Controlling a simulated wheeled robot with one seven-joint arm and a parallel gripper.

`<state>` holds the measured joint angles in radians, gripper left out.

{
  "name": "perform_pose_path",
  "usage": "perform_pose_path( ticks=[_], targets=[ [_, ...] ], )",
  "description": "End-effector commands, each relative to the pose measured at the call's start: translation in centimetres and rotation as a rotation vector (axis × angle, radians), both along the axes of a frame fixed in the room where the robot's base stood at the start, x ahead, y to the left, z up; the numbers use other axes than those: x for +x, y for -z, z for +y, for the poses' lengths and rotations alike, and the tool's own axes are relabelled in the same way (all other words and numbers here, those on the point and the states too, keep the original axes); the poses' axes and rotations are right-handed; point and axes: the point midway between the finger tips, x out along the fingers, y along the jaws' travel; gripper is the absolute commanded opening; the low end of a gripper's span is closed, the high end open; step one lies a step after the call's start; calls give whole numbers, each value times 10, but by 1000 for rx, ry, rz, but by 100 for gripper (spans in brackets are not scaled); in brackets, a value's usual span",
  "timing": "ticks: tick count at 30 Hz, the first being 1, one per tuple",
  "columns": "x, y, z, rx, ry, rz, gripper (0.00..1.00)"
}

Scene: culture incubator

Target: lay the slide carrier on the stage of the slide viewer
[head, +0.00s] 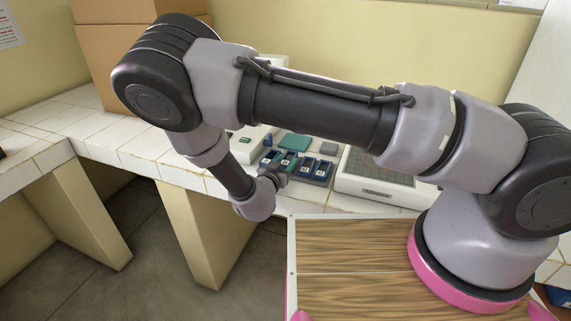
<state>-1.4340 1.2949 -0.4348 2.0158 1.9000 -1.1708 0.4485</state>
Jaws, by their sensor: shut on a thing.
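My gripper (281,178) is small and dark in the head view, at the front edge of a dark rack (319,182) on the white tiled bench. It is shut at the green slide carrier (289,161), which stands among several blue carriers with pale labels. My wrist hides part of the grip, and I cannot tell whether the carrier is clear of the rack. A white device (243,157) with a small green piece on it stands left of the rack, partly behind my arm. I cannot tell for certain whether it is the slide viewer.
A white box with a gridded grey top (377,190) stands right of the rack, partly behind my arm. A teal block (294,142) and a grey block (328,148) lie behind the rack. Cardboard boxes (135,55) stand at the back left. The left bench top (75,127) is mostly clear.

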Motion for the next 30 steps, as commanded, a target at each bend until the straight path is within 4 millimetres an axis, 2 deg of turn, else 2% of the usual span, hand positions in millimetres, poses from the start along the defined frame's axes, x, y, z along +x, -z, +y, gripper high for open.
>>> perform_pose_path(
  ticks=[2,13,14,15,16,27,30],
  targets=[
    [0,6,0,0,0,0,0],
    [0,10,0,-1,0,0,0],
    [0,10,0,0,0,0,60],
    [0,10,0,0,0,0,76],
    [0,10,0,0,0,0,79],
    [0,10,0,1,1,2,79],
    [-13,8,6,1,-3,2,79]
  ],
)
